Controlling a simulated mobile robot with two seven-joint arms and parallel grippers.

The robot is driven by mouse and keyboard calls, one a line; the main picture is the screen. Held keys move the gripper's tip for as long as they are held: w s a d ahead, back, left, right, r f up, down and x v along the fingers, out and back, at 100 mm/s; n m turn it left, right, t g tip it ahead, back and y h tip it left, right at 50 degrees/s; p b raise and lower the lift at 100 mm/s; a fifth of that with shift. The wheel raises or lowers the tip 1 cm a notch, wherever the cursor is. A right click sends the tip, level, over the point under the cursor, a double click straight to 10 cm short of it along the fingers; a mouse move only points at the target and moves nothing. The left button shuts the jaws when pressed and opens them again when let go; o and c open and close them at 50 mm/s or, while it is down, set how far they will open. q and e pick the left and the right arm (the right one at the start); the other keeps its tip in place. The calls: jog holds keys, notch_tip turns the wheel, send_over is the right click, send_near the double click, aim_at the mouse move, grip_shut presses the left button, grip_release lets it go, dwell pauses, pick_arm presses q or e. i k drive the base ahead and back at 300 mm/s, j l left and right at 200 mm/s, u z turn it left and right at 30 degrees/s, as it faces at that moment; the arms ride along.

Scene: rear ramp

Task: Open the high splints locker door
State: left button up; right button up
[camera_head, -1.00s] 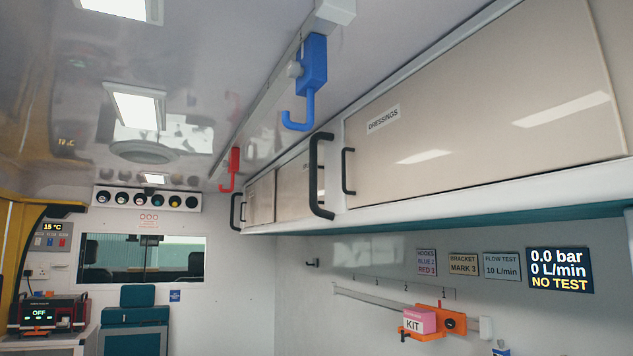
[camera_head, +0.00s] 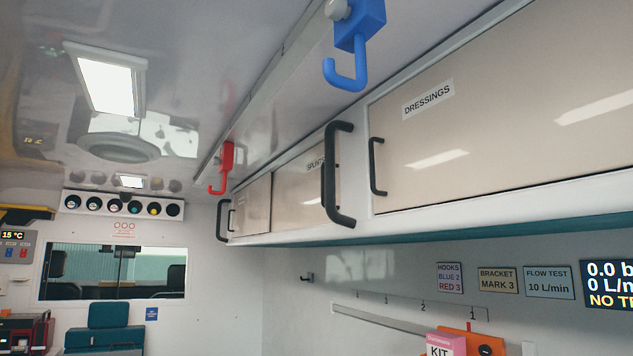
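The splints locker door (camera_head: 292,195) is a beige panel in the high locker row, left of the dressings door. Its "SPLINTS" label (camera_head: 316,163) is partly hidden by a large black grab handle (camera_head: 332,176) in front of it. The door looks shut, flush with the row. Its own small handle cannot be made out clearly behind the grab handle. Neither of my grippers is in view.
The dressings door (camera_head: 520,110), with a small black handle (camera_head: 376,166), is shut at right. A blue hook (camera_head: 352,45) and a red hook (camera_head: 224,168) hang from the ceiling rail. A pink kit box (camera_head: 445,343) sits on an orange bracket (camera_head: 480,342) below.

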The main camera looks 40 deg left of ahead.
aim_at(298, 190)
jog(key=i+j, duration=0.1)
jog(key=j, duration=0.35)
jog(key=i+j, duration=0.15)
jog(key=j, duration=0.3)
jog(key=i+j, duration=0.1)
jog(key=j, duration=0.3)
